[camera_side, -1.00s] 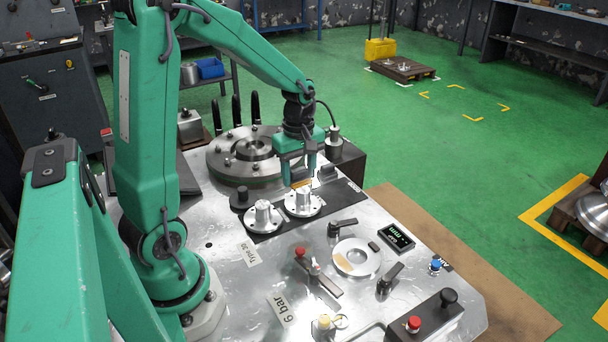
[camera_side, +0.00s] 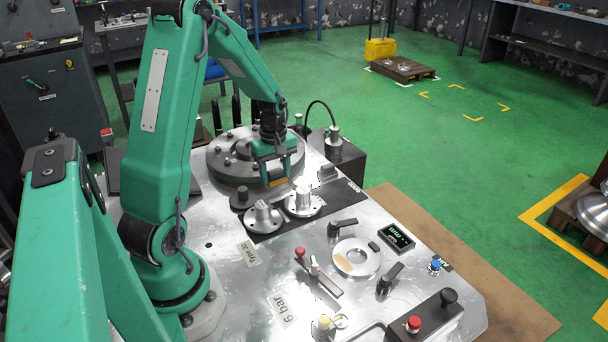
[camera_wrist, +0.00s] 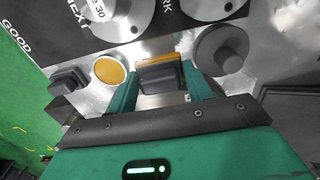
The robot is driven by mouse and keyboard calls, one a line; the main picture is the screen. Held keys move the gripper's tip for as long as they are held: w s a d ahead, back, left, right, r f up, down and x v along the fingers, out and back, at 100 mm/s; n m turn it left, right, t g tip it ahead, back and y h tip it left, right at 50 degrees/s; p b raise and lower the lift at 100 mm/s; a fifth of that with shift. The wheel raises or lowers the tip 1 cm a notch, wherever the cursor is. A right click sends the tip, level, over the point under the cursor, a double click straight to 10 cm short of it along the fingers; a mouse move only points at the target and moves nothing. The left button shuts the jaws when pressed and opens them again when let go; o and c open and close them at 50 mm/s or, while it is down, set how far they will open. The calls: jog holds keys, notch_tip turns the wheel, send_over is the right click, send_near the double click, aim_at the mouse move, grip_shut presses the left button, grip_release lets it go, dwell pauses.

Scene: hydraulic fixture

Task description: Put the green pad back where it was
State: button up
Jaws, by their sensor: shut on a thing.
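My gripper (camera_side: 277,179) hangs over the rear edge of the dark mat, in front of the large round steel fixture (camera_side: 226,166). In the wrist view its two green fingers (camera_wrist: 161,78) are closed on a dark block with an orange face (camera_wrist: 160,61). The orange edge also shows below the fingers in the side view (camera_side: 278,183). I cannot make out a green pad; the held piece looks dark and orange. An orange disc in a pale ring (camera_wrist: 109,70) lies left of the held block in the wrist view.
Two silver flanges (camera_side: 263,217) (camera_side: 304,203) stand on the dark mat (camera_side: 268,235) in front of my gripper. A dark round knob (camera_wrist: 222,50) is right of the held block. A pale ring plate (camera_side: 357,257), clamp levers and a green-lit display (camera_side: 397,237) are nearer the front.

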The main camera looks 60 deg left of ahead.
aim_at(276, 184)
jog(key=shift+a+f, duration=0.1)
jog(key=shift+f, duration=0.05)
jog(key=shift+f, duration=1.9)
jog(key=shift+f, duration=0.2)
jog(key=o, duration=1)
jog(key=shift+r, duration=0.15)
notch_tip(276, 184, up, 12)
jog(key=shift+r, duration=0.1)
